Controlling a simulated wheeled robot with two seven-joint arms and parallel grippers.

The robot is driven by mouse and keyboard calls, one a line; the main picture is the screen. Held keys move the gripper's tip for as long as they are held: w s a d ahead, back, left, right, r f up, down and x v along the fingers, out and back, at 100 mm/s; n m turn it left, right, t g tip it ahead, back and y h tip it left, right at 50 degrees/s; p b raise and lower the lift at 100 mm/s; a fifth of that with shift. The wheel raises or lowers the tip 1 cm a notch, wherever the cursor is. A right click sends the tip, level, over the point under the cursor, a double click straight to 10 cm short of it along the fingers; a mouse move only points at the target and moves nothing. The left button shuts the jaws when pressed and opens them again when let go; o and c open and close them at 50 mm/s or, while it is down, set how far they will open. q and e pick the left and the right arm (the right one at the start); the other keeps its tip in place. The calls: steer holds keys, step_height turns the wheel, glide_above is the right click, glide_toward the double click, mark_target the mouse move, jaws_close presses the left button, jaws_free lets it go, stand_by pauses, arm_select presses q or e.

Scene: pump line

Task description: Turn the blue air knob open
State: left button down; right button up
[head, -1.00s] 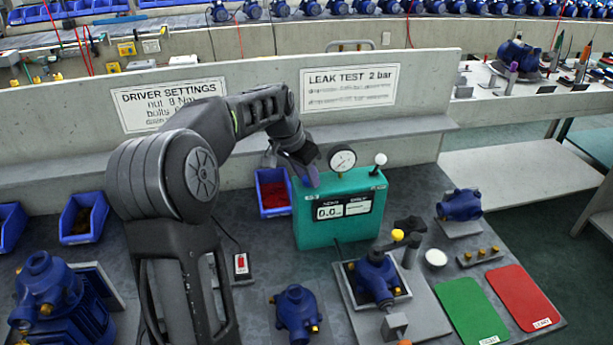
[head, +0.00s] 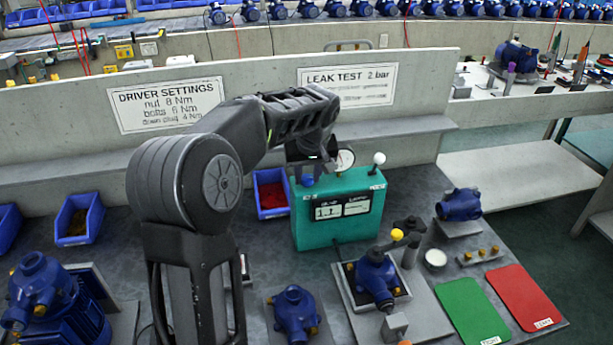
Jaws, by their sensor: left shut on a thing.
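The blue air knob (head: 308,181) shows as a small blue piece at the top left of the green leak test box (head: 330,225). My left gripper (head: 308,172) comes down on it from above and is shut on it; its fingers are partly hidden by my own arm. The box's display (head: 342,209) reads about 1.1. The dial gauge (head: 345,160) on top of the box is partly covered by my gripper. My right gripper is not in view.
A blue bin with red parts (head: 271,193) stands left of the box. A white-tipped lever (head: 379,160) rises at its right. In front are a blue pump in a fixture (head: 376,278), a green mat (head: 472,308) and a red mat (head: 524,297).

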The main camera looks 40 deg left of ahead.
arm_select(q)
steer(key=shift+w+n+g+y, duration=0.1)
steer(key=shift+n+g+y, duration=0.35)
steer(key=shift+n, duration=1.25)
steer(key=shift+h, duration=0.25)
steer(key=c, duration=1.1)
jaws_free()
steer(key=shift+o, duration=0.2)
steer(key=v, duration=0.7)
steer(key=shift+d+r, duration=0.25)
steer(key=shift+r, duration=0.1)
